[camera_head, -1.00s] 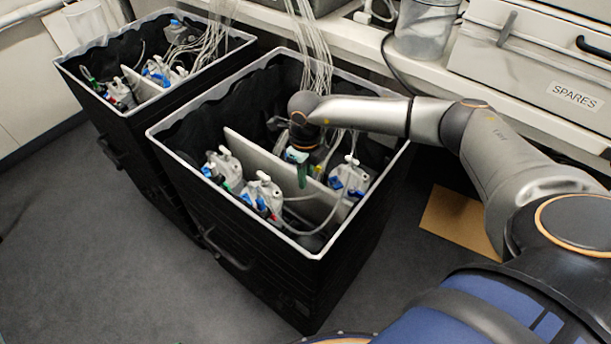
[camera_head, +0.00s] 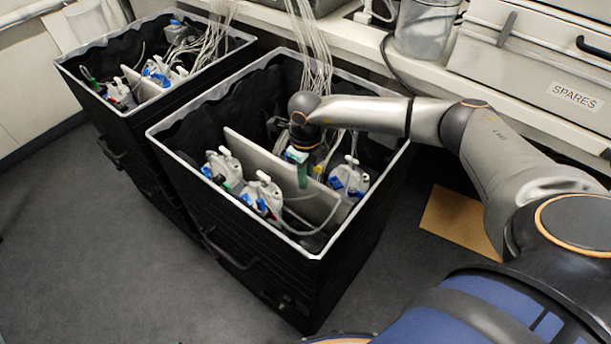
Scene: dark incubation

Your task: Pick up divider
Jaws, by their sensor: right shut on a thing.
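A flat white divider (camera_head: 256,158) stands on edge inside the nearer black bin (camera_head: 205,240), running diagonally from the upper left to the lower right. My right gripper (camera_head: 302,175) reaches down into this bin from the right and is shut on the divider's upper edge near its middle. Its green-tipped finger shows on the near side of the panel. The other finger is hidden behind the panel. The divider's lower part is hidden by bottles and the bin wall. My left gripper is not in view.
White bottles (camera_head: 263,197) with blue parts stand close on the divider's near side, another bottle (camera_head: 349,180) on its far side. Thin tubes (camera_head: 312,50) rise from the bin. A second black bin (camera_head: 150,110) stands left. Grey drawers (camera_head: 530,75) stand at the right.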

